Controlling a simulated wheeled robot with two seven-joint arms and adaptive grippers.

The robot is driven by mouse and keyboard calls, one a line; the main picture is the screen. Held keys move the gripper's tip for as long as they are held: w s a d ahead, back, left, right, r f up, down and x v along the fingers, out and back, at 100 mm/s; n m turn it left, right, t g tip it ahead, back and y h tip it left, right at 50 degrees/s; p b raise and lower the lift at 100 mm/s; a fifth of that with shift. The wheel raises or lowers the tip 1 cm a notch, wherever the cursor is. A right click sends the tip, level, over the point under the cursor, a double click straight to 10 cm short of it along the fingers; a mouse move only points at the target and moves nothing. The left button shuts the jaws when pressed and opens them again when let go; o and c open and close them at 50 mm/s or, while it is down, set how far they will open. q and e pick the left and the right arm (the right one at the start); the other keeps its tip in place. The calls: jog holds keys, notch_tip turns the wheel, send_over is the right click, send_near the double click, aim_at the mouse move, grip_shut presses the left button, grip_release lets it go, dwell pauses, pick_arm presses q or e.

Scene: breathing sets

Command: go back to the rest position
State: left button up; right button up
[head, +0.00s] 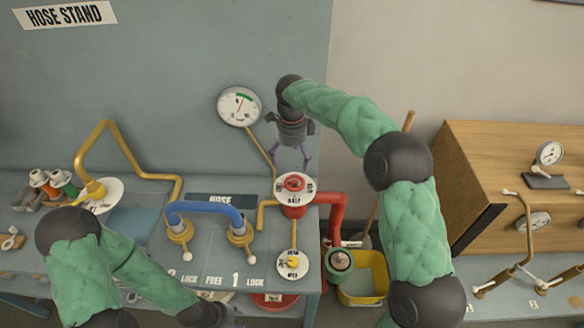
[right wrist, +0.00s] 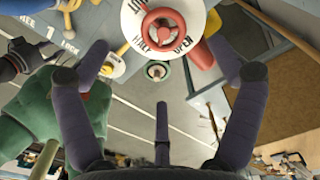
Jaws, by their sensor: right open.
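My right gripper (head: 292,158) hangs above the red valve wheel (head: 294,189) with its white dial marked HALF. Its fingers are spread, with nothing between them. The right wrist view shows the same red wheel (right wrist: 163,29) beyond the open fingers (right wrist: 160,75), apart from them. My left arm comes in at the lower left. My left gripper (head: 222,316) is only partly in view at the bottom edge, dark and cut off, so its jaws cannot be made out.
A blue hose (head: 205,207) arches between two brass fittings on the bench. A round gauge (head: 239,105) is on the back wall. A yellow bucket (head: 362,279) stands right of the bench, near my right arm. A wooden cabinet (head: 515,165) is at the far right.

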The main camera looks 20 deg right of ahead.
jog(key=shift+r, duration=0.95)
